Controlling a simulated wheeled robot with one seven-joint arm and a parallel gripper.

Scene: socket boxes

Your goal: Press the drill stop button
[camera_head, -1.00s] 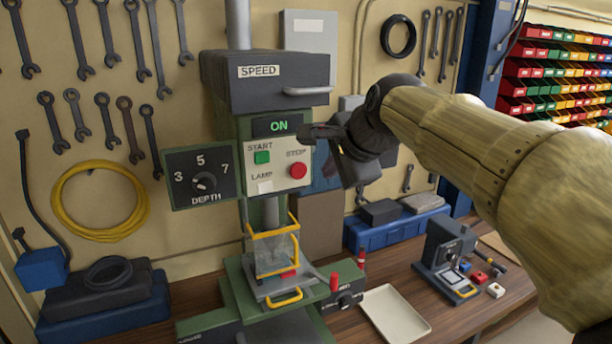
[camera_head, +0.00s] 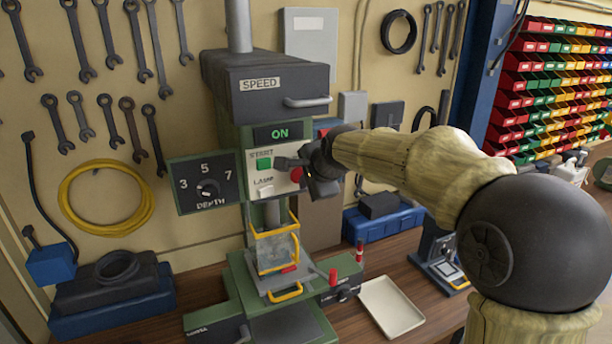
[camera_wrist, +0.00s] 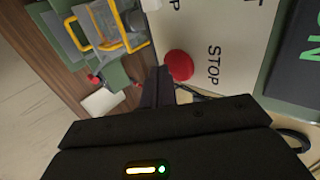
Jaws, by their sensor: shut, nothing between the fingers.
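The drill's white control panel (camera_head: 284,187) carries a green START button (camera_head: 264,163), a LAMP switch (camera_head: 266,190) and the red STOP button (camera_head: 296,175). The display (camera_head: 279,132) above reads ON in green. In the wrist view the round STOP button (camera_wrist: 179,66) shows whole, just beside the shut fingertips (camera_wrist: 159,72). I cannot tell whether they touch the panel.
The depth dial box (camera_head: 204,184) juts out left of the panel. Below are the yellow-framed guard (camera_head: 274,249) and the drill's green base. A white tray (camera_head: 391,307) lies on the bench at right. A blue case (camera_head: 382,224) stands behind.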

